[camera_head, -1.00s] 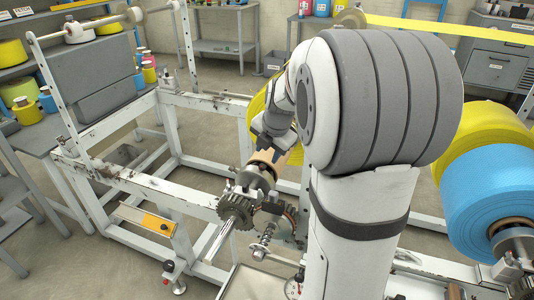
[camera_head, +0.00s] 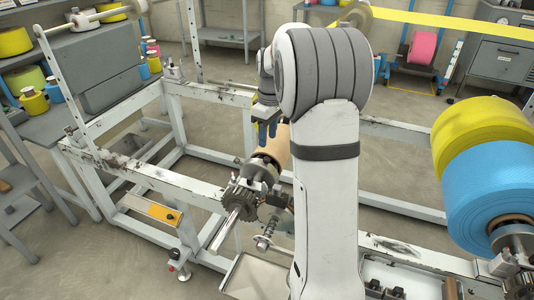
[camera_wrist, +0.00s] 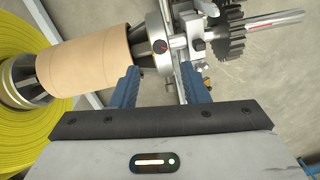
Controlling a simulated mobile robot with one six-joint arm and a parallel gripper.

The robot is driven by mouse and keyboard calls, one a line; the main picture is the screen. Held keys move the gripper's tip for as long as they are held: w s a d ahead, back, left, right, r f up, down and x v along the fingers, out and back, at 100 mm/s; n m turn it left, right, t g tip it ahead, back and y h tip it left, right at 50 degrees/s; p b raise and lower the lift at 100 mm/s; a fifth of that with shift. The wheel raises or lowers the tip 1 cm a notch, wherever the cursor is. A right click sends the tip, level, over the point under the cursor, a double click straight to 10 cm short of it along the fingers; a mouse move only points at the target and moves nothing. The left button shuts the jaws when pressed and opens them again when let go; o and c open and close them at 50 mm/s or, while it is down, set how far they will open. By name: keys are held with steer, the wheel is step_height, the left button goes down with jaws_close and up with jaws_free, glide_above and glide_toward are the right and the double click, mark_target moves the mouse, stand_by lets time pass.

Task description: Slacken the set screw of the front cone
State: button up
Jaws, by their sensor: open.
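In the wrist view the front cone (camera_wrist: 122,48) is dark and ribbed, and its narrow end sits inside a brown cardboard core (camera_wrist: 85,62). A pale metal collar adjoins it, with a small dark round screw head (camera_wrist: 160,46) bearing a red mark; this looks like the set screw. My gripper (camera_wrist: 162,85) is open, its two blue fingers apart below the collar in the picture, with nothing held. In the head view my gripper (camera_head: 267,131) points down close to the core (camera_head: 281,147). The cone (camera_head: 264,168) shows there partly; the screw cannot be made out.
A toothed gear (camera_head: 239,194) and bare shaft end (camera_head: 226,230) lie in front of the cone. A white machine frame (camera_head: 160,178) surrounds the spindle. A yellow roll (camera_wrist: 30,135) is beyond the core. A blue roll (camera_head: 490,190) stands at the right. A metal tray (camera_head: 245,272) is below.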

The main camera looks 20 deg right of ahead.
mark_target(266, 159)
steer(key=shift+m, duration=0.3)
steer(key=shift+f, duration=0.25)
steer(key=f+b, duration=0.1)
steer(key=f, duration=0.2)
steer(key=f+b, duration=0.1)
steer(key=f, duration=0.3)
steer(key=shift+s+a+f, duration=0.1)
steer(key=shift+a+f, duration=0.05)
steer(key=shift+a, duration=0.05)
jaws_close()
